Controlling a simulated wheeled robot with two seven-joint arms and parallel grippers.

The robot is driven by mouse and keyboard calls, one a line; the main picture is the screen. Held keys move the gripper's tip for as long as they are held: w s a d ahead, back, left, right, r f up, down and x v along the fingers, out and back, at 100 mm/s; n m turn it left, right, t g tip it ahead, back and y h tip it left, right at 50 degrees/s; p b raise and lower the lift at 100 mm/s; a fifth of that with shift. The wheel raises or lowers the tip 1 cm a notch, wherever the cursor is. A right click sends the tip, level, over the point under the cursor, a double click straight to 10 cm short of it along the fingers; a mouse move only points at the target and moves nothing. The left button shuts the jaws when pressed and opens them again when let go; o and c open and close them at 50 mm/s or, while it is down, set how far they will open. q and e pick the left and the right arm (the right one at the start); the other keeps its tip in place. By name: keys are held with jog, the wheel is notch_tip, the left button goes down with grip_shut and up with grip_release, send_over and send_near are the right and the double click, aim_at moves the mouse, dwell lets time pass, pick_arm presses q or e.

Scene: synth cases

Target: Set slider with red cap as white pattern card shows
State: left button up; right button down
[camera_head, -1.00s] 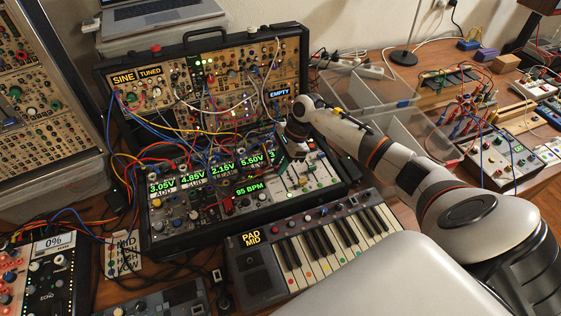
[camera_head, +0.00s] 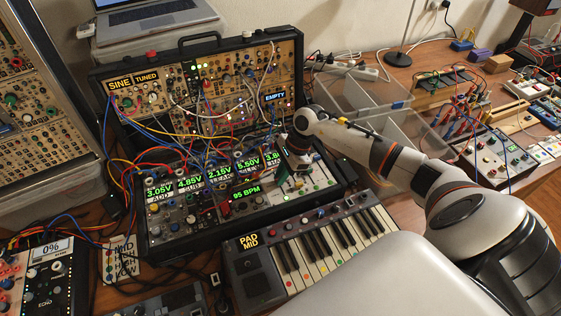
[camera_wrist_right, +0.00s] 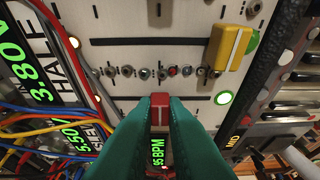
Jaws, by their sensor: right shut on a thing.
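In the right wrist view, the red cap (camera_wrist_right: 160,99) of a slider sits between the two green fingertips of my right gripper (camera_wrist_right: 160,106), which is shut on it. The cap is over a dark slot on the white slider panel (camera_wrist_right: 140,75). In the head view, my right gripper (camera_head: 285,177) reaches down onto this panel (camera_head: 318,178) and hides the red cap. My left gripper is out of view.
Patch cables (camera_wrist_right: 40,125) crowd the panel's left side. A keyboard (camera_head: 315,250) stands right in front of the case.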

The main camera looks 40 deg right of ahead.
jog(key=c, duration=1.4)
grip_release()
jog(key=shift+c, duration=0.2)
jog(key=b+v, duration=0.3)
jog(key=v, duration=0.9)
jog(key=shift+s, duration=0.1)
